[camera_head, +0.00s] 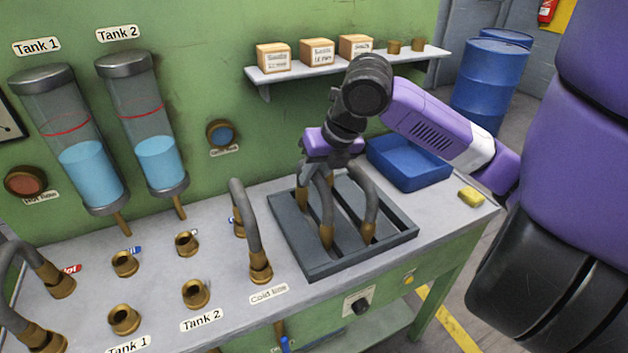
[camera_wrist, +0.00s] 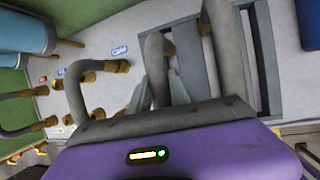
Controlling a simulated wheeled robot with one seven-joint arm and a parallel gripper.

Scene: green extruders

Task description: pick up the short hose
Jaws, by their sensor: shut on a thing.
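The short hose (camera_head: 325,197) is a grey bent tube with brass ends, in the dark slotted tray (camera_head: 290,240) on the bench. My gripper (camera_head: 320,166) is over the tray and shut on the upper bend of this hose. Its brass ends hang down at the tray slots; I cannot tell if they touch the tray. In the wrist view the grey hose (camera_wrist: 155,62) shows at my gripper's fingers (camera_wrist: 160,90), with its lower part partly hidden. A longer grey hose (camera_head: 368,195) stands close on the right in the same tray.
A grey hose (camera_head: 250,225) stands on the left by the cold line label. Several brass ports (camera_head: 195,293) dot the bench. A shelf (camera_head: 300,70) with boxes is behind.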

